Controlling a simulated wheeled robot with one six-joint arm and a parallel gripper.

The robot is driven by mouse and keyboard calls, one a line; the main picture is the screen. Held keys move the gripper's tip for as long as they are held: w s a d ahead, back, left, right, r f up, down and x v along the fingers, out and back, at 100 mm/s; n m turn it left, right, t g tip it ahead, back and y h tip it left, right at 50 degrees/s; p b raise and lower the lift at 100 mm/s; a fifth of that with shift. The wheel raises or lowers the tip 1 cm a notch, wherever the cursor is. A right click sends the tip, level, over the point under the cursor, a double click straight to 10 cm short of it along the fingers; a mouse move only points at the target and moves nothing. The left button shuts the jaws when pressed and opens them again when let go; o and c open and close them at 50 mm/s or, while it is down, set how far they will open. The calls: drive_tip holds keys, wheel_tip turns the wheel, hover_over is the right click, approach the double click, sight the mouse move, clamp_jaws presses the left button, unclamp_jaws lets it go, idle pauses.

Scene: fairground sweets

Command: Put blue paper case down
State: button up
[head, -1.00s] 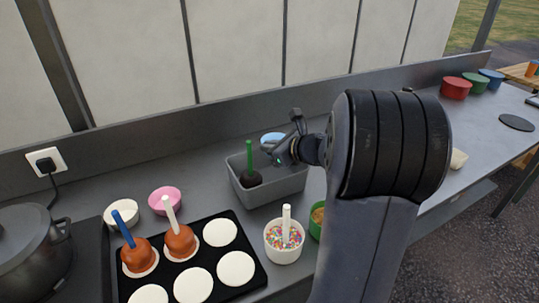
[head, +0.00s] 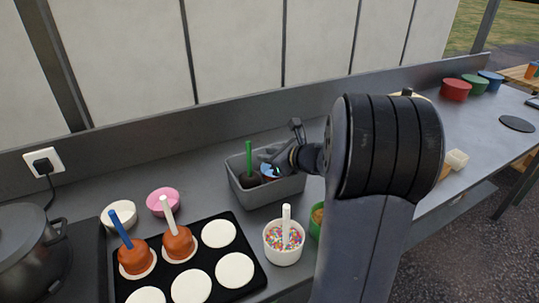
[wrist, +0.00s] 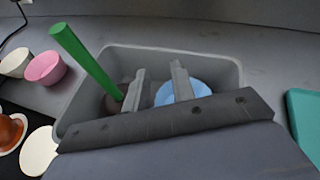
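The blue paper case (head: 269,171) is inside the grey bin (head: 262,194), in its right half. It also shows in the wrist view (wrist: 200,91), low in the bin. My gripper (head: 268,162) reaches down into the bin. In the wrist view its fingers (wrist: 158,84) stand apart, and the right one crosses in front of the blue case. Whether a finger touches the case I cannot tell. A dark ball on a green stick (wrist: 84,60) is in the bin's left half, close to my left finger.
A black tray (head: 213,222) with white discs and two brown apples on sticks lies front left. A pink case (head: 163,203) and a white case (head: 119,214) stand behind it. A tub of sprinkles (head: 283,255) stands before the bin. A pot (head: 25,245) is far left.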

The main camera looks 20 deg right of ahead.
drive_tip(key=shift+o, duration=0.2)
drive_tip(key=shift+r, duration=0.15)
drive_tip(key=p+v, duration=0.1)
drive_tip(key=v, duration=1.1)
drive_tip(key=shift+r, duration=0.3)
drive_tip(key=x, duration=0.8)
drive_tip(key=f+b+x, duration=0.1)
drive_tip(key=x, duration=0.3)
drive_tip(key=shift+w, duration=0.1)
drive_tip(key=shift+r+p, duration=0.4)
drive_tip(key=shift+r, duration=0.05)
drive_tip(key=shift+f, duration=0.1)
